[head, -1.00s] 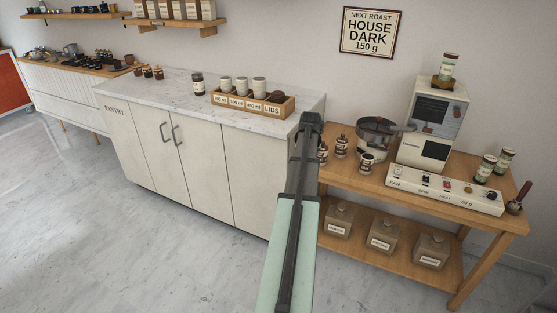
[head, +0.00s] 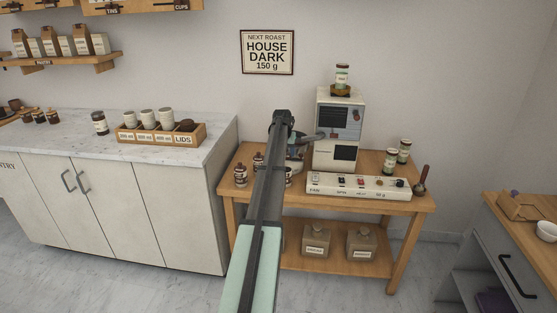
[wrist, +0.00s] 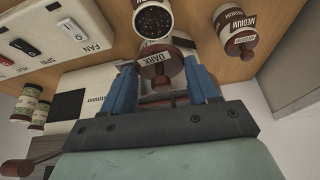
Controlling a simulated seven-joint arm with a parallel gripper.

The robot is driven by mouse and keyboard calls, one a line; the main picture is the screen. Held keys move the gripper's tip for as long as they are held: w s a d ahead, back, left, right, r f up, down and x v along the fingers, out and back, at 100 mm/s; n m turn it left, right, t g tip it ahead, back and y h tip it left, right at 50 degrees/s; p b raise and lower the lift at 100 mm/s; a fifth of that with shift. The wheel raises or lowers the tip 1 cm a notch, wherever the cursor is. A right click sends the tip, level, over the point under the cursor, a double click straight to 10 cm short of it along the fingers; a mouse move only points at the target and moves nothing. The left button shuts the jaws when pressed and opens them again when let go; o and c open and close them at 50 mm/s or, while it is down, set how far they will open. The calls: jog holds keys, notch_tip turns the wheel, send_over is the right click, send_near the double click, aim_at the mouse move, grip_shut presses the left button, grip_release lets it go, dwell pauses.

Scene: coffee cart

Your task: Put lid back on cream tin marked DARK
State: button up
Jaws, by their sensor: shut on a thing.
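My gripper (wrist: 160,66) is shut on a brown lid (wrist: 153,58) with a DARK label, held between its blue fingers in the wrist view. Just beyond the lid is an open cream tin (wrist: 153,20) with dark beans showing inside. The lid looks apart from its rim; the exact gap is hard to judge. In the head view my arm hides the gripper and lid. Part of a tin (head: 289,177) shows beside my arm on the wooden bench.
A lidded tin marked MEDIUM (wrist: 238,30) stands close by. Two more small tins (head: 240,175) (head: 258,160) sit left of my arm. The roaster (head: 338,130), control panel (head: 350,184) and green-labelled jars (head: 391,161) stand to the right.

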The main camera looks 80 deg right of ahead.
jog(key=shift+s+a+m+g, duration=0.1)
jog(key=shift+m+g, duration=0.2)
jog(key=shift+m, duration=0.3)
jog(key=shift+f, duration=0.1)
notch_tip(320, 180, down, 6)
jog(key=shift+f, duration=0.15)
dwell(0.4)
jog(key=shift+f, duration=0.15)
dwell(2.1)
jog(key=o, duration=1.3)
jog(key=shift+r, duration=3.5)
